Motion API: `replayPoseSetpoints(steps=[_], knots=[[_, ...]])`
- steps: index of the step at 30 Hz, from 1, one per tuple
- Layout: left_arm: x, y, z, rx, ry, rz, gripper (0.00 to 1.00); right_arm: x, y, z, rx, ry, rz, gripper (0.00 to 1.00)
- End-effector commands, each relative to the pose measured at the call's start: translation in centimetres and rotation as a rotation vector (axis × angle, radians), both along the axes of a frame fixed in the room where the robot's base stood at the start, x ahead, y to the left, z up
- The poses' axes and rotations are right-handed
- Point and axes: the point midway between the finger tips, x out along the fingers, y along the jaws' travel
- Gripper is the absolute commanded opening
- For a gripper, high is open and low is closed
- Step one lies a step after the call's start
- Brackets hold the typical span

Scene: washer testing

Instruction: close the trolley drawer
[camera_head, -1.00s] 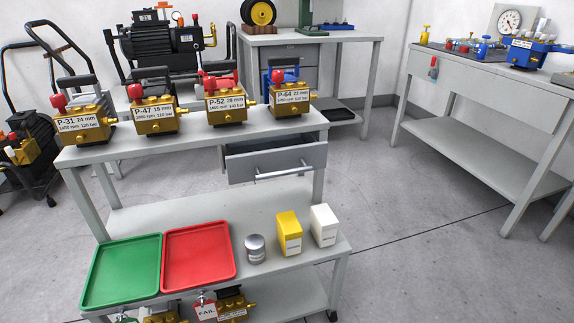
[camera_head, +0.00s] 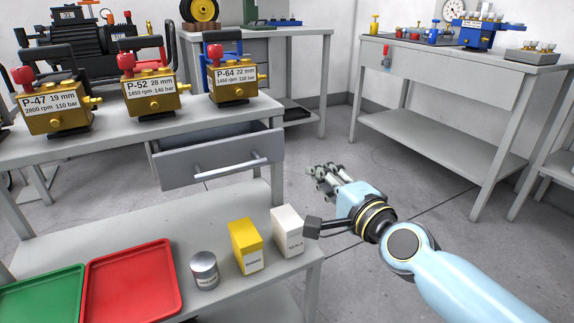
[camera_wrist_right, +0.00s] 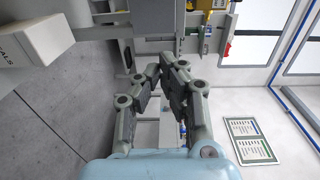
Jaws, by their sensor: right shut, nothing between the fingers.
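The trolley drawer (camera_head: 219,157) is grey and stands pulled out under the trolley's top shelf (camera_head: 120,132). Its bar handle (camera_head: 232,165) runs across the front. My right gripper (camera_head: 316,174) is shut and empty, to the right of the drawer and apart from it, past the trolley's right end. In the right wrist view the fingers (camera_wrist_right: 172,66) are close together with nothing between them. My left gripper is not in view.
Pumps such as P-64 (camera_head: 233,85) stand on the top shelf. The lower shelf holds a red tray (camera_head: 133,284), a green tray (camera_head: 40,300), a can (camera_head: 204,270), a yellow box (camera_head: 246,247) and a white box (camera_head: 287,232) near my right wrist. Floor right of the trolley is clear.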

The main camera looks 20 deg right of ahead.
Motion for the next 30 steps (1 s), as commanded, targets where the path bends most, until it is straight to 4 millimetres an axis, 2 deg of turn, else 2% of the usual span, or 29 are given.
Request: replayPoseSetpoints(steps=[1,8,11,15,24,30], knots=[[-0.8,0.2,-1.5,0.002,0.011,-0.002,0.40,0.3,0.1,-0.5,0.002,-0.019,0.006,0.00],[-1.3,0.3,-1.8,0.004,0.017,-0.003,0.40,1.7,0.1,-0.2,-0.008,-0.032,0.007,0.00],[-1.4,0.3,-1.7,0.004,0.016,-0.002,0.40,3.1,0.2,0.0,-0.008,-0.033,0.007,0.00],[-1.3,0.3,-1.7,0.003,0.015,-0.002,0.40,6.0,0.2,0.0,-0.008,-0.034,0.007,0.00],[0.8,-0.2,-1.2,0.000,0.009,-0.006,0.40,12.1,0.5,-0.3,-0.010,-0.031,0.007,0.00],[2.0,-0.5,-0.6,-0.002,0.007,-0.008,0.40,14.3,0.5,-0.4,-0.010,-0.029,0.007,0.00]])
